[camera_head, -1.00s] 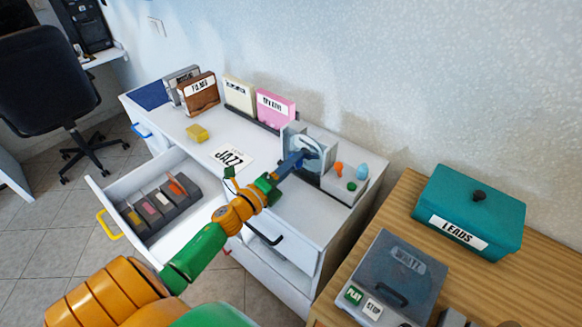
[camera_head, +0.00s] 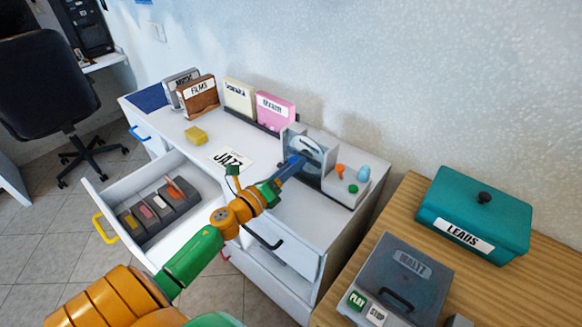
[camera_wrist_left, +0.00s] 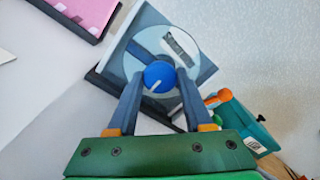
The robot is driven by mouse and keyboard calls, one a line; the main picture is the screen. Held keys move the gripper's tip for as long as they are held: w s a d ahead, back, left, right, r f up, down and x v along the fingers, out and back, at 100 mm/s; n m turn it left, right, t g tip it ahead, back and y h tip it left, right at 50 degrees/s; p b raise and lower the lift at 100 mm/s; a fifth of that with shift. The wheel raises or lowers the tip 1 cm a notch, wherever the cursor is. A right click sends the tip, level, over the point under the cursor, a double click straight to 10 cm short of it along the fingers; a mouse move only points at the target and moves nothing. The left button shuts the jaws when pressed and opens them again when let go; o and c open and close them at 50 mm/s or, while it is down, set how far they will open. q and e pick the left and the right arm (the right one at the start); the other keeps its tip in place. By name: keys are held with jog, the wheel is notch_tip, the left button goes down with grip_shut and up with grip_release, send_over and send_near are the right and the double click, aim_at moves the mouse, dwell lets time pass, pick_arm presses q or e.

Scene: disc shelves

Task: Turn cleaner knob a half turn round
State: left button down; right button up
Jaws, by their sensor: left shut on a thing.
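The cleaner (camera_head: 311,149) is a grey box with a clear front at the right end of the white cabinet. A silver disc with a label stands in it, and this disc (camera_wrist_left: 178,52) shows large in the left wrist view. The round blue cleaner knob (camera_wrist_left: 159,76) sits in front of the disc's middle, with a white line pointing down and left. My left gripper (camera_head: 293,163) is at the cleaner's front. In the left wrist view its two grey-blue fingers are shut on the knob from both sides. In the head view the gripper hides the knob. My right gripper is not in view.
A small tray (camera_head: 347,190) with orange, green and light blue pieces adjoins the cleaner on the right. A pink case (camera_head: 275,109) stands behind left. An open drawer (camera_head: 110,195) lies at left. A teal box (camera_head: 473,210) and grey player (camera_head: 397,270) stand on the wooden table.

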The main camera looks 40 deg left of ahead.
pick_arm(q)
jog(key=shift+r, duration=0.1)
jog(key=shift+c, duration=1.5)
grip_release()
jog(key=s, duration=0.2)
jog(key=s+b, duration=0.1)
jog(key=s, duration=0.3)
jog(key=shift+s+a+f, duration=0.2)
jog(key=shift+s+a, duration=0.05)
jog(key=shift+s, duration=0.05)
jog(key=shift+s+r, duration=0.15)
jog(key=shift+s, duration=0.1)
